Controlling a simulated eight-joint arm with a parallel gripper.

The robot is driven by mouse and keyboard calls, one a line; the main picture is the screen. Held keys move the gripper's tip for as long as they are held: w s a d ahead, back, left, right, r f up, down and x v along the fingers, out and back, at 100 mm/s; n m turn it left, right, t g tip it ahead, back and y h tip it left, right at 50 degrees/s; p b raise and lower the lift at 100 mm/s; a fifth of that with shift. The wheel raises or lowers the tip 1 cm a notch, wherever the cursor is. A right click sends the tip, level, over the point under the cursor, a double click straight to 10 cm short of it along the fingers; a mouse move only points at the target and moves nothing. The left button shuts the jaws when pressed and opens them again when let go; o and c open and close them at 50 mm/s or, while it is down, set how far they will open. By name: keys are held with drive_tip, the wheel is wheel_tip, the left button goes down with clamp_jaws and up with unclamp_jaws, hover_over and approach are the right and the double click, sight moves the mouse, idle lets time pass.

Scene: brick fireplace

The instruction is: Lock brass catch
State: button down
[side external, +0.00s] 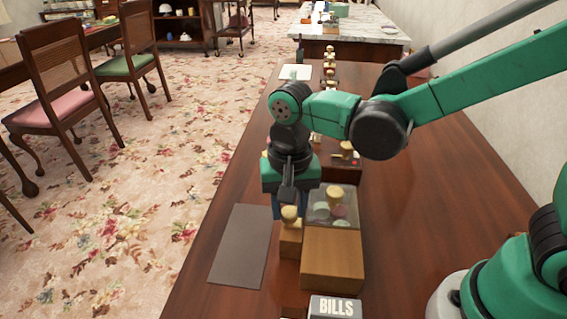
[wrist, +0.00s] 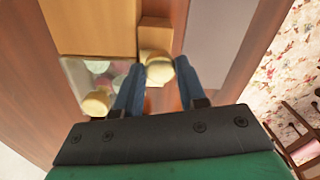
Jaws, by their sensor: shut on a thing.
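The brass catch knob (side external: 290,213) is round and pale gold. It sits on a small wooden block (side external: 291,240) at the left side of a wooden box (side external: 332,262). In the wrist view the knob (wrist: 158,67) lies between the two blue fingers of my gripper (wrist: 159,80), which is shut on it. In the side view my gripper (side external: 282,204) points down just behind the knob, its fingers partly hidden. A clear-topped compartment (side external: 320,208) with pale and reddish round things inside adjoins the box, with another brass knob (side external: 335,191) on it.
A dark flat mat (side external: 240,246) lies on the wooden table to the left. A block marked BILLS (side external: 335,307) stands at the front. A small case with a brass knob (side external: 347,148) and several other small things stand farther back. The table's right part is bare.

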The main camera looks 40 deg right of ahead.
sight(290, 212)
idle(0.4)
drive_tip(key=c, duration=0.5)
unclamp_jaws()
drive_tip(key=shift+r, duration=2.8)
